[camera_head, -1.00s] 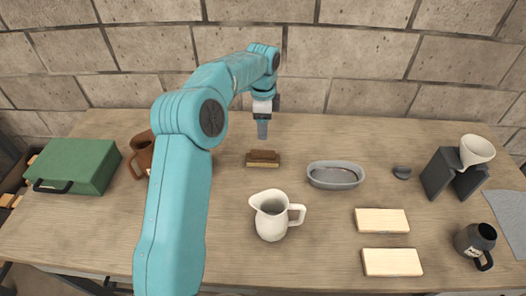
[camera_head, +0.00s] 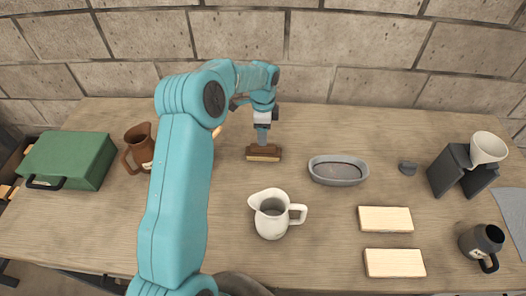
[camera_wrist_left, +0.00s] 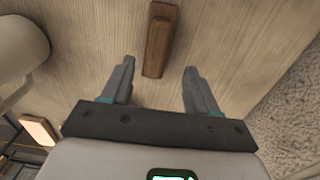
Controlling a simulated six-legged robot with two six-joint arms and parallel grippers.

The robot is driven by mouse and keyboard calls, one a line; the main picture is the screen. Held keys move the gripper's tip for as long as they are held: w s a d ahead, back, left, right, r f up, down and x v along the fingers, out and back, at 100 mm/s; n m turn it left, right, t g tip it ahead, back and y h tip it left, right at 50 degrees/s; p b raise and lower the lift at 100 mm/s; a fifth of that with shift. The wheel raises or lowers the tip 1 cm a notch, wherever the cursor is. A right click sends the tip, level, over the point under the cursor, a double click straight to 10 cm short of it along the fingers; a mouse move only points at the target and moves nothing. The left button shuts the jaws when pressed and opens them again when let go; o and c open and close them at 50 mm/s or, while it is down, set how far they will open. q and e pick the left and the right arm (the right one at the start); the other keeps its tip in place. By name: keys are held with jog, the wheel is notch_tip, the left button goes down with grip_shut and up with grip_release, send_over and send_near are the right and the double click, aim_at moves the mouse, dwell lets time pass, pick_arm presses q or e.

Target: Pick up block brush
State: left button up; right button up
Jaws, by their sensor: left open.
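The block brush (camera_head: 263,153) is a small brown wooden block with a paler lower edge, lying on the table near the middle. It also shows in the left wrist view (camera_wrist_left: 158,42), lengthwise beyond and between the fingertips. My left gripper (camera_head: 262,137) is right above the brush in the head view. In the left wrist view its two fingers (camera_wrist_left: 157,66) are apart, with bare table between them and the brush's near end just reaching into the gap. I cannot tell whether it touches. My right gripper is not in view.
A white pitcher (camera_head: 271,220) stands in front of the brush, and a grey oval dish (camera_head: 338,179) lies to its right. A brown pitcher (camera_head: 136,136) and green case (camera_head: 82,162) are at left. Pale blocks (camera_head: 386,227), a dark mug (camera_head: 485,240) and a funnel stand (camera_head: 440,178) are at right.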

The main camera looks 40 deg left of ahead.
aim_at(263, 151)
pick_arm(q)
jog(key=shift+s+d+f, duration=0.25)
jog(key=shift+d+f, duration=0.05)
jog(key=shift+d, duration=0.05)
jog(key=f+b, duration=0.2)
jog(key=f, duration=0.1)
jog(key=f+b, duration=0.1)
jog(key=f, duration=0.1)
jog(key=shift+w+a+f, duration=0.15)
jog(key=shift+a+f, duration=0.05)
jog(key=shift+a, duration=0.05)
jog(key=shift+d+r, duration=0.15)
jog(key=shift+r, duration=0.05)
jog(key=c, duration=0.6)
grip_shut()
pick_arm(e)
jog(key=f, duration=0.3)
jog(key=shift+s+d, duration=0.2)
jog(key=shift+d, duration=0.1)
pick_arm(q)
jog(key=shift+r, duration=0.1)
